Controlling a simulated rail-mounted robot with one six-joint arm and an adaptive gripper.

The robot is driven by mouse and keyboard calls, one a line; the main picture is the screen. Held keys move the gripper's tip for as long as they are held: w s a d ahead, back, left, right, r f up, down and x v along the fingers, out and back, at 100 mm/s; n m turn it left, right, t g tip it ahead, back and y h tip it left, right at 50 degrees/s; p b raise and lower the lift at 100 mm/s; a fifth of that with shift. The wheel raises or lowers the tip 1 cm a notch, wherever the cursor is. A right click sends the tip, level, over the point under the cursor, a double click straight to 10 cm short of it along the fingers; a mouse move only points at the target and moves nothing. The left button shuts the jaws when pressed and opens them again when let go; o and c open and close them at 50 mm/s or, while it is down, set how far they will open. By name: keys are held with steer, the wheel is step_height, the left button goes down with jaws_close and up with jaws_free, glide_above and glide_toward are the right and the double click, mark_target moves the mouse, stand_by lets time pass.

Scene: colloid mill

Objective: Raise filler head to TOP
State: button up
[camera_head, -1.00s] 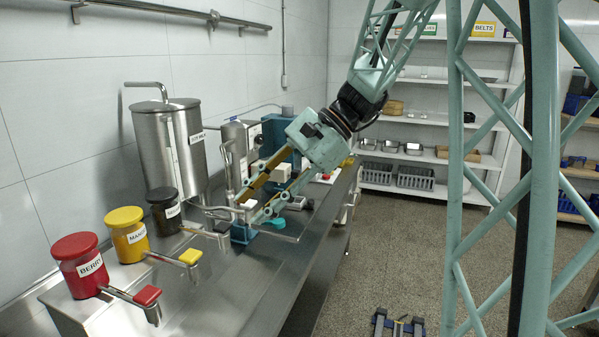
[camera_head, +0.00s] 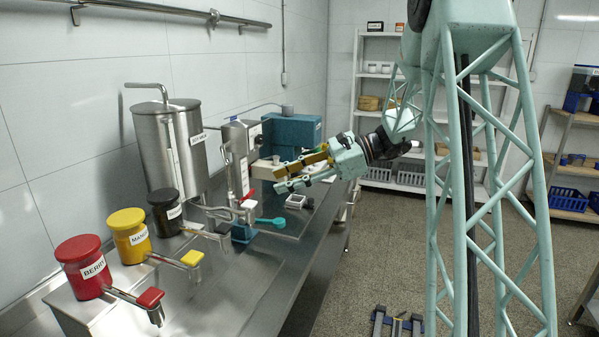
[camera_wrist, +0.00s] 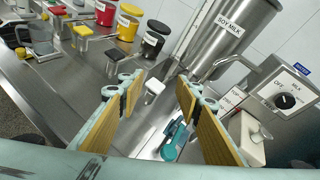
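The grey upright filler unit (camera_head: 240,145) stands on the steel bench beside the tall steel tank, with a white label strip on its front. A small red and white part (camera_head: 249,200) sits low in front of it, above a blue base (camera_head: 243,232); I cannot tell for sure which part is the filler head. A teal handle (camera_head: 271,222) lies right of the base and also shows in the wrist view (camera_wrist: 174,142). My gripper (camera_head: 278,180) is open and empty, right of the filler unit and above the bench. Its padded fingers (camera_wrist: 158,88) are apart in the wrist view.
The SOY MILK tank (camera_head: 168,145) and red (camera_head: 82,268), yellow (camera_head: 129,237) and dark (camera_head: 165,213) jars with spouts line the wall side. A blue machine (camera_head: 291,134) stands behind my gripper.

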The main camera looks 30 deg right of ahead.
steer(key=w+d+f+m+t, duration=0.2)
steer(key=d, duration=0.6)
steer(key=w+d+f+m+t+p, duration=0.1)
steer(key=w+d+f+m+t, duration=0.2)
steer(key=d, duration=0.5)
steer(key=w+d+f+m+t+p, duration=0.1)
steer(key=w+d+f+m+t, duration=0.1)
steer(key=d, duration=0.6)
steer(key=shift+w+d+f+m, duration=0.2)
steer(key=shift+w+f+m, duration=0.25)
steer(key=shift+w, duration=0.2)
steer(key=shift+a, duration=0.1)
steer(key=b+x, duration=0.1)
steer(key=x, duration=1.2)
steer(key=shift+w+b, duration=0.3)
steer(key=shift+w, duration=0.1)
steer(key=shift+a, duration=0.1)
steer(key=shift+c, duration=0.3)
